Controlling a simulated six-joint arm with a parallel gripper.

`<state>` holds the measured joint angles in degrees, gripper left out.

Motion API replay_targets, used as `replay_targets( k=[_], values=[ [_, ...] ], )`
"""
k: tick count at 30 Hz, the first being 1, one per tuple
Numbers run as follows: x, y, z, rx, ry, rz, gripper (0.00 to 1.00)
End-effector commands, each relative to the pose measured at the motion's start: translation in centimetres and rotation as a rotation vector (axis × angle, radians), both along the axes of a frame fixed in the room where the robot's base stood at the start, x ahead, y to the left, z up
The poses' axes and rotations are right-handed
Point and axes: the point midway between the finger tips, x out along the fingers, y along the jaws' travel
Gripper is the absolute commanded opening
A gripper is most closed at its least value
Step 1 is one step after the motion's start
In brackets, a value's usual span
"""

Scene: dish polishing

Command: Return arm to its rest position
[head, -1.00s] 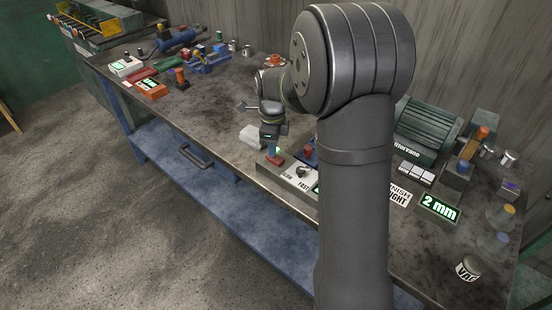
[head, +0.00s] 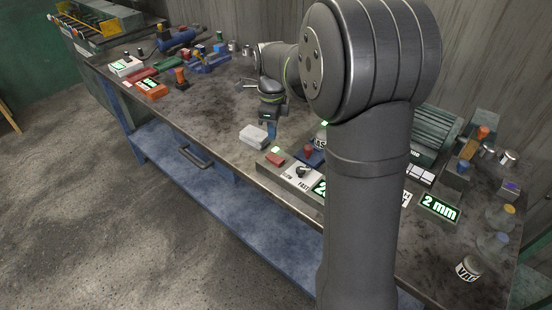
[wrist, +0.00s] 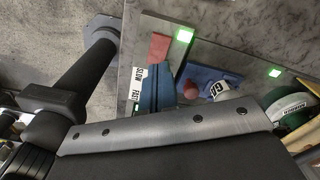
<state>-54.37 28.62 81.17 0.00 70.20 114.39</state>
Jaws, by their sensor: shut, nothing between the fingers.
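My gripper (head: 271,130) hangs over the workbench (head: 225,105), a little behind the grey control box (head: 292,176). Its blue fingers are shut and empty. In the wrist view the blue fingers (wrist: 150,88) show in front of the box's SLOW/FAST label. My large dark arm links cover much of the right half of the head view and hide part of the bench and the box's right end.
A pale block (head: 254,136) lies just left of the gripper. Coloured items crowd the far left.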

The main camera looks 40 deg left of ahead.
Motion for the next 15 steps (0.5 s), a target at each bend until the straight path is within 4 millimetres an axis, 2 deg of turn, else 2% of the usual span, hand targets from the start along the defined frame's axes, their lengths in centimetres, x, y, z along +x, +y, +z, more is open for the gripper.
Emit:
replay_targets(
  k=[8,15],
  values=[
    [0.0,0.0,-0.8,-0.002,0.001,0.0,0.0],
    [0.0,-0.1,-4.2,-0.004,0.002,0.0,0.0]
  ],
)
